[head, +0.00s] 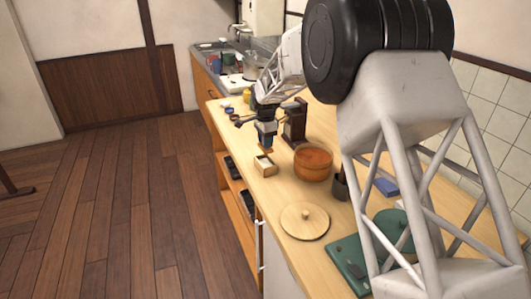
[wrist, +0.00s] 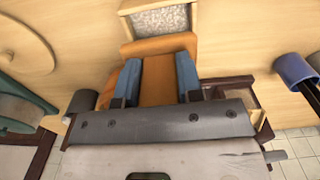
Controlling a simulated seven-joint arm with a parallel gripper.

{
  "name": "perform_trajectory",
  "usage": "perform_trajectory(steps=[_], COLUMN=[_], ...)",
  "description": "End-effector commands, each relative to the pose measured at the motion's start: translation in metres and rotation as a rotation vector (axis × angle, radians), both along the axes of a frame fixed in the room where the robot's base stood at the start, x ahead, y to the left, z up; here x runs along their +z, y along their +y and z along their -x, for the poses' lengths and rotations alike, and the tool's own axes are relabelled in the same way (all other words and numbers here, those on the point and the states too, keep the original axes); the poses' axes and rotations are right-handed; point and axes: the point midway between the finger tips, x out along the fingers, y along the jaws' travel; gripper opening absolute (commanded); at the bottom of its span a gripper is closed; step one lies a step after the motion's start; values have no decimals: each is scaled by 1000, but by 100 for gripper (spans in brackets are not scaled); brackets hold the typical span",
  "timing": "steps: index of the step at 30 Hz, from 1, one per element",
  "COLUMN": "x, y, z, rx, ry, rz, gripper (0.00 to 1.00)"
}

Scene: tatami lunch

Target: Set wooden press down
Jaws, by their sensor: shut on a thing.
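My gripper (head: 267,137) hangs over the counter, its blue fingers shut on the wooden press. The press is orange-brown; in the wrist view its handle (wrist: 158,85) sits between the fingers (wrist: 158,70), and its wide flat end (wrist: 160,45) reaches beyond the fingertips. In the head view only a small part of the press (head: 266,149) shows below the fingers. A small pale wooden box (head: 264,167) lies just in front of it. In the wrist view the box (wrist: 194,16) has a speckled whitish inside, and the press overlaps its near edge. I cannot tell whether they touch.
A round wooden tub (head: 313,166) stands right of the box, with a dark wooden stand (head: 295,122) behind. Nearer are a round lid (head: 305,222), a dark cup (head: 341,189) and a green board (head: 343,264). Bare counter lies between box and lid.

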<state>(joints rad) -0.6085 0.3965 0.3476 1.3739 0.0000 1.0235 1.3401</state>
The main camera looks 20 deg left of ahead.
Motion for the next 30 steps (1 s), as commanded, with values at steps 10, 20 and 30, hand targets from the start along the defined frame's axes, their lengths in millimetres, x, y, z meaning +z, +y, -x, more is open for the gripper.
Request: perform_trajectory(steps=[10,20,30], x=[-1,-7,-17], y=[-7,-40,-86], z=[10,53,116], rx=[-2,-13,-28], ry=[0,1,1], rz=[0,1,1], gripper=[10,10,10])
